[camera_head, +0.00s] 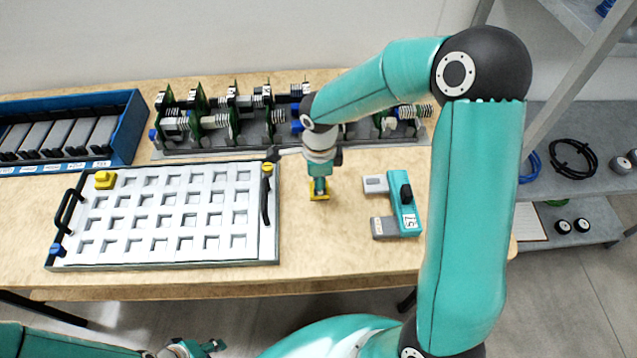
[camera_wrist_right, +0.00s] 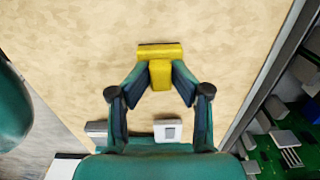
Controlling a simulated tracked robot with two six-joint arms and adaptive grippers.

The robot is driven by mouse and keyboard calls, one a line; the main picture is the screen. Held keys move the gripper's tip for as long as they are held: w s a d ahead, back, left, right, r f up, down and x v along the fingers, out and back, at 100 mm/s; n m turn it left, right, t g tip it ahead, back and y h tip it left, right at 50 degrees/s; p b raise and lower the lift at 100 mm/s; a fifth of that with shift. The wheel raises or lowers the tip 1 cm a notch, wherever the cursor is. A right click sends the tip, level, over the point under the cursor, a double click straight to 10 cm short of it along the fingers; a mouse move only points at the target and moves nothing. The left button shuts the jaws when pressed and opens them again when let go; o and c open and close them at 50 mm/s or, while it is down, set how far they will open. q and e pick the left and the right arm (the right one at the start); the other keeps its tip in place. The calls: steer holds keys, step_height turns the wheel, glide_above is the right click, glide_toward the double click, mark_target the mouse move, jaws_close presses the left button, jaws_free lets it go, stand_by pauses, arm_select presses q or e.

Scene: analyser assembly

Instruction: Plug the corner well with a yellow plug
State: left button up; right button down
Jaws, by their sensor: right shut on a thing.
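The white tray (camera_head: 51,267) with rows of square wells lies on the table at left. A yellow plug (camera_head: 105,180) sits at its far left corner well. My right gripper (camera_head: 319,184) points down to the right of the tray, shut on another yellow plug (camera_head: 319,196). In the right wrist view this plug (camera_wrist_right: 159,50) shows between the two fingertips (camera_wrist_right: 160,80), over bare table; whether it touches the table is unclear. My left gripper (camera_head: 205,348) is partly in view at the bottom edge, away from the tray; its fingers are unclear.
The tray has black handles (camera_head: 68,215) at its sides and a small yellow piece (camera_head: 267,170) at its far right corner. A teal and grey device (camera_head: 403,205) lies right of my right gripper. A blue rack (camera_head: 130,125) and a row of circuit boards (camera_head: 232,115) stand behind.

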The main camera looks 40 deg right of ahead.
steer(key=shift+s+f, duration=0.3)
steer(key=shift+w+r+p, duration=0.3)
steer(key=shift+r+p, duration=0.25)
steer(key=shift+r, duration=0.4)
steer(key=shift+r+p, duration=2.05)
steer(key=shift+r, duration=2.1)
